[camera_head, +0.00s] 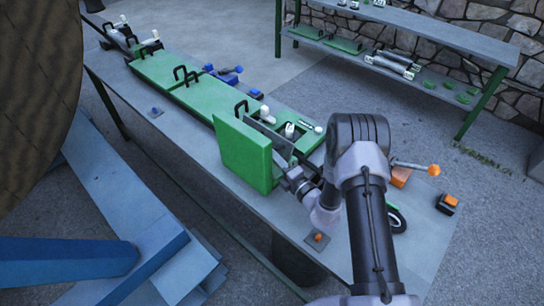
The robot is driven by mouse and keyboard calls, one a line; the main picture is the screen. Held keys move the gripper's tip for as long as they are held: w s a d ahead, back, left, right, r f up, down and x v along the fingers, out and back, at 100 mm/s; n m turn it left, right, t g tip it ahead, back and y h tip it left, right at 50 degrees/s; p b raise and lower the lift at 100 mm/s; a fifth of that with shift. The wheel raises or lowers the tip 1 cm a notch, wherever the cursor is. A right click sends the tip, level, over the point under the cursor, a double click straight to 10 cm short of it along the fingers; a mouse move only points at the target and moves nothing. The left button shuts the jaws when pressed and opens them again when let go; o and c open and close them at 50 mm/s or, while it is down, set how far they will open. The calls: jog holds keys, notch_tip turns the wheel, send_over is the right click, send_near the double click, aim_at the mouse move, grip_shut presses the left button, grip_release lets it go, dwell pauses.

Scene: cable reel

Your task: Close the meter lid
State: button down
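The meter lid (243,154) looks like a square green panel standing raised, about upright, at the near end of the long green assembly (180,87) on the bench. Beside its foot is the open meter section (273,131), with white-topped parts in it. My gripper (289,174) is low at the lid's right side, close to its lower right edge. Its fingertips are small and partly hidden by the lid and the meter body. I cannot tell whether they touch the lid or whether they are open.
The grey bench (165,130) has free room left of the assembly. An orange-tipped rod (415,167), an orange block (400,177) and a small dark block (447,204) lie right of my arm. A blue clamp-like part (228,73) sits behind the assembly. A shelf (430,31) stands farther back.

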aim_at(292, 143)
jog(key=w+d+m+p, duration=0.1)
jog(key=r+m+p, duration=0.1)
jog(key=m+p, duration=0.1)
jog(key=shift+w+d+r+m+g, duration=0.25)
jog(key=shift+w+d+m+g, duration=0.05)
jog(key=shift+w+d, duration=0.1)
jog(key=w+d+m+p, duration=0.1)
jog(key=m+g+p, duration=0.1)
jog(key=m, duration=0.1)
jog(key=shift+w+d+h, duration=0.3)
jog(key=shift+w+d, duration=0.05)
jog(key=shift+d, duration=0.05)
jog(key=m, duration=0.1)
jog(key=w+d+f+m, duration=0.1)
jog(key=m, duration=0.1)
jog(key=shift+w+d+g, duration=0.3)
jog(key=shift+g, duration=0.1)
jog(key=shift+w+d+f+b, duration=0.45)
jog(key=shift+w+d+b, duration=0.1)
jog(key=shift+w+b, duration=0.05)
jog(key=shift+d, duration=0.1)
